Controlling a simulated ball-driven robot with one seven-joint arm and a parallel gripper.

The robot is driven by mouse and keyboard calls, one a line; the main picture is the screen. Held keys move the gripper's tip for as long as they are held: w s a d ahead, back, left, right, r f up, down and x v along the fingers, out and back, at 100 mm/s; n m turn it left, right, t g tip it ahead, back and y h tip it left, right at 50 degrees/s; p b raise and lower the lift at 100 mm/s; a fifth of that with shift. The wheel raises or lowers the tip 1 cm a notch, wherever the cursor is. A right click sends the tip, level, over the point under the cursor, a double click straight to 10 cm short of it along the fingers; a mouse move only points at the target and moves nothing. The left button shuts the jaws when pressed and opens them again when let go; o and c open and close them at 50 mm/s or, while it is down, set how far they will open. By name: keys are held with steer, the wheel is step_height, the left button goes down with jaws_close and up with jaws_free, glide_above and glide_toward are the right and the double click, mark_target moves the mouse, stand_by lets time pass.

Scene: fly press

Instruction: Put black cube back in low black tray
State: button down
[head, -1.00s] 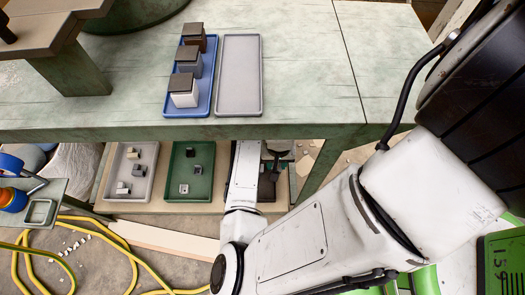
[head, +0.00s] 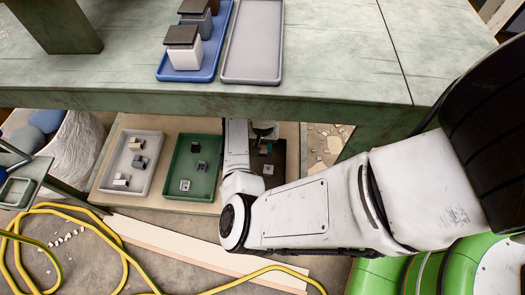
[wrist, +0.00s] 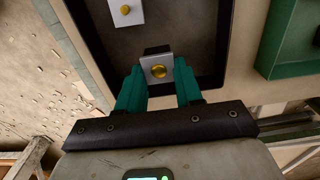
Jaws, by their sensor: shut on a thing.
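My gripper (wrist: 158,75) has teal fingers and is shut on a small block, the black cube (wrist: 158,68). In the wrist view the block shows a pale face with a brass disc and a dark part at its far edge. It is over the low black tray (wrist: 205,80), near the tray's wall; I cannot tell whether it touches the floor. In the head view the black tray (head: 277,180) is on the lower shelf at the right, partly hidden by my arm. Another pale-faced block (wrist: 126,12) lies in it.
A green tray (head: 172,190) and a pale grey tray (head: 107,182), each with small blocks, sit left of the black tray. The bench top (head: 345,60) overhangs the shelf and carries a blue tray (head: 208,72) of lidded boxes and an empty grey tray (head: 252,45).

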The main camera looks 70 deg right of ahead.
mark_target(262, 147)
steer(key=shift+w+f+b, duration=0.15)
steer(key=shift+f+b, duration=0.6)
steer(key=shift+f, duration=0.9)
steer(key=shift+f, duration=0.1)
steer(key=c, duration=0.7)
jaws_free()
steer(key=shift+c, duration=0.2)
step_height(262, 147, up, 12)
steer(key=p, duration=0.6)
